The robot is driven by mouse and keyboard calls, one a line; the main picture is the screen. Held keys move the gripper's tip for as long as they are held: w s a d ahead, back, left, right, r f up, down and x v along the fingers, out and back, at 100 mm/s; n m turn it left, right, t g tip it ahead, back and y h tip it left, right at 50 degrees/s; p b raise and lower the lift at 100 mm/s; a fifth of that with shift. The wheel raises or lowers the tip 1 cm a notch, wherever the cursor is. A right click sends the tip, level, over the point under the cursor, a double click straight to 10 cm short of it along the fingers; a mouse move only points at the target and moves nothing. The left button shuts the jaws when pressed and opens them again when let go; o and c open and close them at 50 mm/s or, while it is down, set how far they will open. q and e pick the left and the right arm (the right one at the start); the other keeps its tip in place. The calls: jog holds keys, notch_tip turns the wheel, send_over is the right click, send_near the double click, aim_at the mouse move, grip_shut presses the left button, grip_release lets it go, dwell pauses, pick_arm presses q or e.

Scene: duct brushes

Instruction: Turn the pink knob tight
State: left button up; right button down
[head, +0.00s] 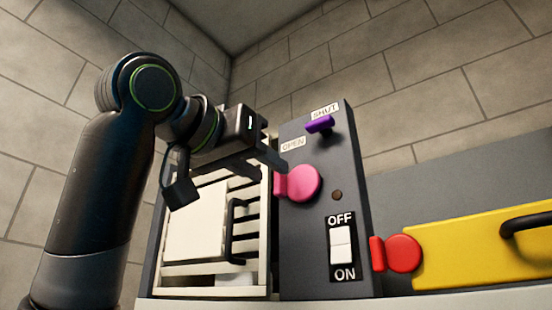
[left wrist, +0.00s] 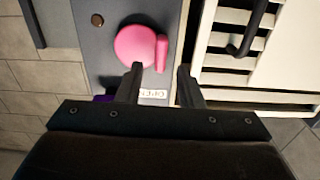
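The pink knob (head: 304,183) is a round disc with a flat tab on its left side, on the dark grey panel (head: 310,240). In the left wrist view the knob (left wrist: 134,45) is just beyond the fingertips, its tab (left wrist: 162,54) lined up with the gap between them. My left gripper (head: 272,169) is open and empty, close to the knob's upper left. Its two fingers also show apart in the left wrist view (left wrist: 161,70). I cannot tell whether a finger touches the knob. My right gripper is not in view.
A purple lever (head: 320,124) sits above, near OPEN and SHUT labels. A white OFF/ON switch (head: 341,246) is below. A red knob (head: 404,253) and yellow panel (head: 470,252) are at right. A slatted vent with a black handle (head: 232,232) is left of the knob.

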aim_at(276, 175)
pick_arm(q)
jog(key=shift+w+d+r, duration=0.2)
jog(key=shift+w+d, duration=0.15)
jog(key=shift+w, duration=0.2)
jog(key=shift+w+d+p, duration=0.2)
jog(key=shift+w+p, duration=0.1)
jog(key=shift+p, duration=0.15)
jog(key=shift+w+d, duration=0.2)
jog(key=shift+w, duration=0.05)
jog(key=shift+w+d+f, duration=0.2)
jog(key=shift+w+d, duration=0.05)
jog(key=shift+w, duration=0.1)
jog(key=shift+s, duration=0.1)
jog(key=shift+c, duration=0.6)
jog(key=shift+a, duration=0.1)
jog(key=shift+c, duration=1.2)
grip_shut()
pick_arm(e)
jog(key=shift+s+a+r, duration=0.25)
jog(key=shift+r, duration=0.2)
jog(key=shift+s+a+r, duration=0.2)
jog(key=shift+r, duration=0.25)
